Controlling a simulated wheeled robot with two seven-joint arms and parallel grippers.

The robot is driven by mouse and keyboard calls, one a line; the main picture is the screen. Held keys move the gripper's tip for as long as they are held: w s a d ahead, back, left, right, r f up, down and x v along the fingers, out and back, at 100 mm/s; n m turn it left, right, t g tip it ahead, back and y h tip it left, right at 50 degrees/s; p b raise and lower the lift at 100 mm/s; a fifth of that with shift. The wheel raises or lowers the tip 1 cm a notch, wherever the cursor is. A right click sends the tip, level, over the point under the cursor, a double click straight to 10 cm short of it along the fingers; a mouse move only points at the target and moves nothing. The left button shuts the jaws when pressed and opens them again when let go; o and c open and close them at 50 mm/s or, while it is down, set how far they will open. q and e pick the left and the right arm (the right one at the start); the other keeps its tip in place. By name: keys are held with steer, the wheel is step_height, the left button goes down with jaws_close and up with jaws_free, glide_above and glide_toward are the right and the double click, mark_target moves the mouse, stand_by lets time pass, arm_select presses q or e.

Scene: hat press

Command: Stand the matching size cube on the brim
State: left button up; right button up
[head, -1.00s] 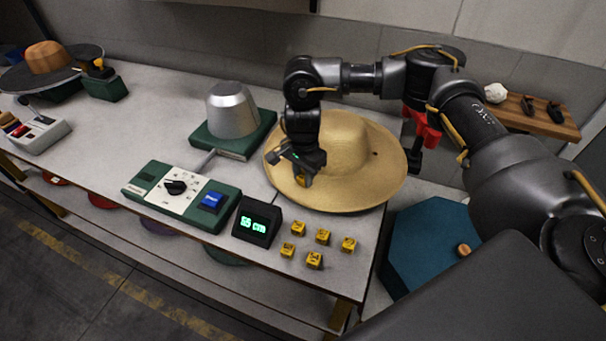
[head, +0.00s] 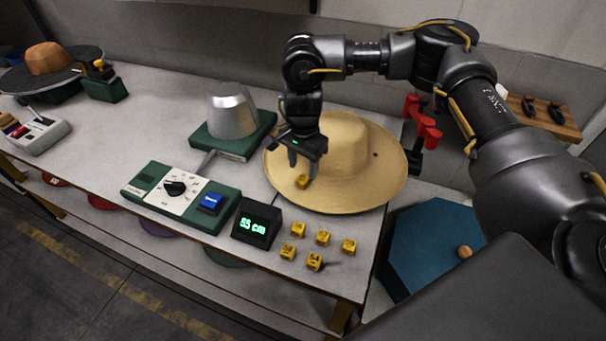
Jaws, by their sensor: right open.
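A tan wide-brimmed hat (head: 350,196) lies on the bench at the right. A yellow cube (head: 302,182) rests on the left front part of its brim. My right gripper (head: 301,168) is open just above this cube, its fingers apart from it or just around its top; I cannot tell which. Several more yellow cubes (head: 323,238) stand on the bench in front of the hat; their markings are too small to read. A black display (head: 257,222) reads 55 cm in green. My left gripper is not in view.
A metal hat block (head: 232,112) on a green base stands left of the hat. A green control box (head: 180,195) with a dial and blue button is at the front. A teal hexagonal surface (head: 425,245) lies at the right. Another hat (head: 48,62) is far left.

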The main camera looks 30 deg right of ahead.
step_height(320, 180, up, 6)
steer(key=shift+r, duration=0.15)
stand_by(0.3)
